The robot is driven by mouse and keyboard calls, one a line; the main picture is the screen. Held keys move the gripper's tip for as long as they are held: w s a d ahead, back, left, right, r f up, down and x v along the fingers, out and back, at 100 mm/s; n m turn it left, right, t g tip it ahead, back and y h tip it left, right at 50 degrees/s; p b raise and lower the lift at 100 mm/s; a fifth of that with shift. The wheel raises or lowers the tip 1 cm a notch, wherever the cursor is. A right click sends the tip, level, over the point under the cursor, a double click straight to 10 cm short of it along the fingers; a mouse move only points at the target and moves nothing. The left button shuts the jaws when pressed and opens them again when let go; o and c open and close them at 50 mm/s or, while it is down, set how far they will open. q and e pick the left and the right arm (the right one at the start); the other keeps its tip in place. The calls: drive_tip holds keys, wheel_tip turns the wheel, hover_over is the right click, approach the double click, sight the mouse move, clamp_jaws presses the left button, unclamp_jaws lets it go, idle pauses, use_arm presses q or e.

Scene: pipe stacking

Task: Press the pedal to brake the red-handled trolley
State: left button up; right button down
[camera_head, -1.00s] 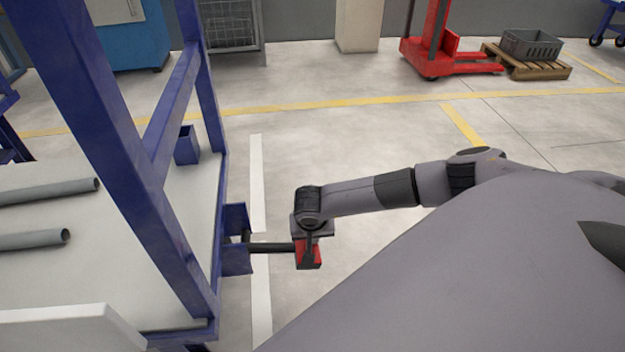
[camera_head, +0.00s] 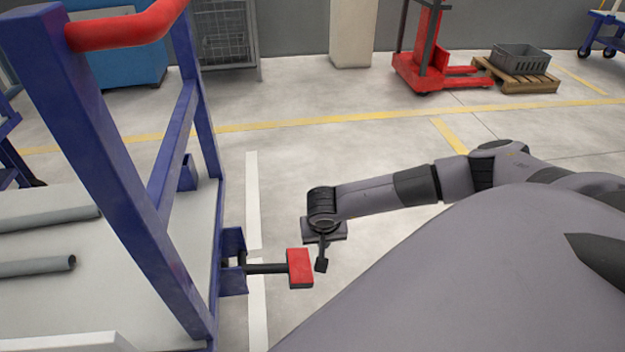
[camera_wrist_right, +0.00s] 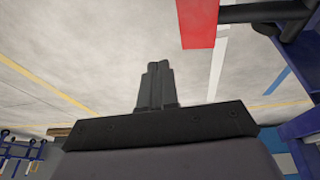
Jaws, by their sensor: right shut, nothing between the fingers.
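The blue trolley (camera_head: 110,170) with a red handle (camera_head: 125,27) stands at the left in the head view. Its red pedal (camera_head: 300,268) sticks out to the right on a black bar from the blue frame. My right gripper (camera_head: 321,264) is shut and empty, just right of the pedal with a small gap between them. In the right wrist view the closed fingers (camera_wrist_right: 157,75) point toward the floor, and the red pedal (camera_wrist_right: 197,22) shows above and to their right, apart from them. My left gripper does not show.
Grey pipes (camera_head: 40,267) lie on the trolley's pale deck. A red pallet lifter (camera_head: 425,60) and a grey crate (camera_head: 521,58) on a wooden pallet stand far back at the right. The floor between is clear.

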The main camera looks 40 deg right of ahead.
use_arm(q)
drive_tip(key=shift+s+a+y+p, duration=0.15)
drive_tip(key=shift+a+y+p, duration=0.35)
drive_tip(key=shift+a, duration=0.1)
use_arm(e)
drive_tip(key=s+r, duration=0.1)
drive_tip(key=s+d+r, duration=0.1)
drive_tip(key=r, duration=0.1)
